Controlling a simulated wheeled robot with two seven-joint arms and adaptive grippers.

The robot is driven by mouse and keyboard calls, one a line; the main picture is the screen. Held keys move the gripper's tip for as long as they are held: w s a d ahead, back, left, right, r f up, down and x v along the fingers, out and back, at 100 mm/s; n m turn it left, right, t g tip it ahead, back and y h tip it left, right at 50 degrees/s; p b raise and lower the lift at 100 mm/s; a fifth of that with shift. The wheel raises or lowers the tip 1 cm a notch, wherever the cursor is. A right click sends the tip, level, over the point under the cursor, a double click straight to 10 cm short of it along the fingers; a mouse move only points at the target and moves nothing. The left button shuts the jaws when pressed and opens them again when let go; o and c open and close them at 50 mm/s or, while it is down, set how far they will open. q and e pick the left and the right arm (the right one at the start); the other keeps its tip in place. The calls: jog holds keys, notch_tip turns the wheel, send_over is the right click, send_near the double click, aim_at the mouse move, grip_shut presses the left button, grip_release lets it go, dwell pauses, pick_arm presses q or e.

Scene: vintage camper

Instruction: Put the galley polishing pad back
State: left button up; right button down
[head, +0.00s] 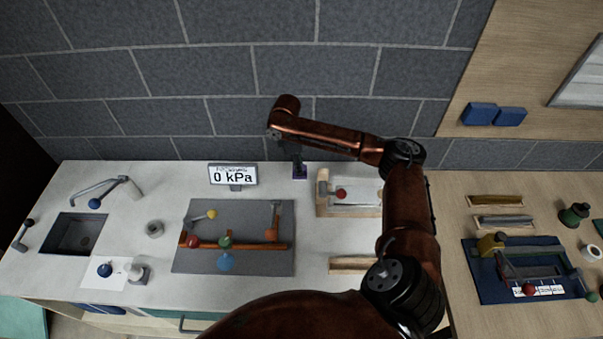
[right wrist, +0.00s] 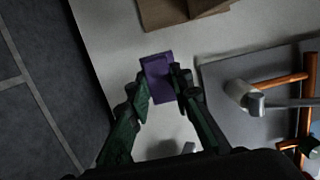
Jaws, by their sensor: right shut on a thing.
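The polishing pad is a small purple block (head: 300,174) near the back edge of the white counter, left of a wooden tray. It also shows in the right wrist view (right wrist: 156,68), between the fingertips. My right gripper (head: 298,165) reaches down from above and is shut on the pad. The dark fingers (right wrist: 161,88) lie along both sides of it. I cannot tell whether the pad touches the counter. My left gripper is not in view.
The wooden tray (head: 322,207) holds a red-knobbed item. A grey mat (head: 205,262) with tools lies left of it, and a gauge reading 0 kPa (head: 233,174) stands behind. A sink (head: 75,234) is at left. The tiled wall rises close behind the pad.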

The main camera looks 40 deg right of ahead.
jog(key=d+f, duration=0.1)
jog(key=w+f, duration=0.1)
jog(key=d+f, duration=0.1)
jog(key=f, duration=0.1)
jog(key=shift+w+d+f, duration=0.1)
jog(key=shift+w+d, duration=0.25)
jog(key=shift+w, duration=0.05)
notch_tip(320, 180, down, 3)
jog(key=shift+d+f, duration=0.1)
jog(key=shift+f, duration=0.05)
jog(key=c, duration=1.7)
grip_release()
jog(key=shift+c, duration=0.2)
notch_tip(320, 180, up, 12)
jog(key=w+a, duration=0.1)
jog(key=shift+w+a, duration=0.15)
jog(key=shift+w, duration=0.05)
